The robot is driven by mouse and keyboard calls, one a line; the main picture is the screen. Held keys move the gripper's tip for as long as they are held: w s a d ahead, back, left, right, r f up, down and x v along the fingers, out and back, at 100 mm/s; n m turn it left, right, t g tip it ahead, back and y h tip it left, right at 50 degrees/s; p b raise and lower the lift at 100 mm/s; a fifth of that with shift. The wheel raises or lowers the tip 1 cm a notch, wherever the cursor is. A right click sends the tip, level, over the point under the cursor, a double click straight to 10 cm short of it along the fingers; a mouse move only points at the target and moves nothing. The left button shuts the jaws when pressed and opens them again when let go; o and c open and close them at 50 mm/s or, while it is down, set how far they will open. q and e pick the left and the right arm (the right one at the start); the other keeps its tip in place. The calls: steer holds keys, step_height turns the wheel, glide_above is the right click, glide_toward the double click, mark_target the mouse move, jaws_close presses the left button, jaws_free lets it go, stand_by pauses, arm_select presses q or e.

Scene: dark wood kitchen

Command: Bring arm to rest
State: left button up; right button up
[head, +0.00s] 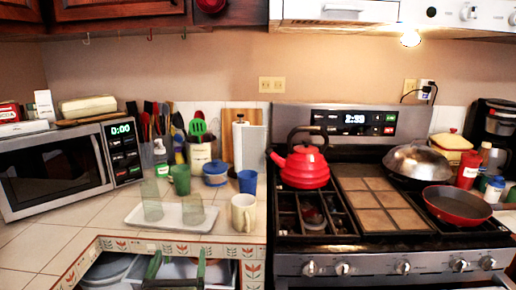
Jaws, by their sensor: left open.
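My left gripper (177,266) shows at the bottom edge of the head view, left of centre. Its two dark green fingers stand apart and point up, with nothing seen between them. It is in front of the tiled counter edge, over an opening below the counter where white dishes (112,268) show. The rest of the left arm is out of frame. My right gripper is not in view.
On the counter, a white tray (171,222) holds two clear green glasses (152,203). A cream mug (243,213) and a blue cup (247,182) stand beside it. The stove holds a red kettle (303,169) and a red pan (457,205). A microwave (55,172) stands left.

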arm_select(q)
steer(key=a+f+n+g, duration=0.2)
steer(key=f+n+g, duration=0.15)
steer(key=f, duration=0.85)
steer(key=a+f+n+g, duration=0.25)
steer(key=f+n, duration=0.25)
steer(key=f, duration=0.6)
steer(key=s+a+f+n+g+p, duration=0.1)
steer(key=s+f+n+g, duration=0.15)
steer(key=s+f, duration=0.4)
steer(key=s+a+f+n+g, duration=0.1)
steer(key=s+a+f+n, duration=0.2)
steer(key=f, duration=0.7)
steer(key=s+d+f+n+g+h+p, duration=0.1)
steer(key=s+f+n+g, duration=0.1)
steer(key=s+f+n, duration=0.5)
steer(key=s+f+n+g, duration=0.25)
steer(key=s+f, duration=0.55)
steer(key=s, duration=0.5)
steer(key=s+d+f+n+g, duration=0.1)
steer(key=s+f+n, duration=0.2)
steer(key=s, duration=0.8)
steer(key=s+d+f+n+g, duration=0.2)
steer(key=s+n, duration=0.4)
steer(key=s, duration=0.5)
steer(key=shift+f+h, duration=0.4)
steer(key=shift+f, duration=0.4)
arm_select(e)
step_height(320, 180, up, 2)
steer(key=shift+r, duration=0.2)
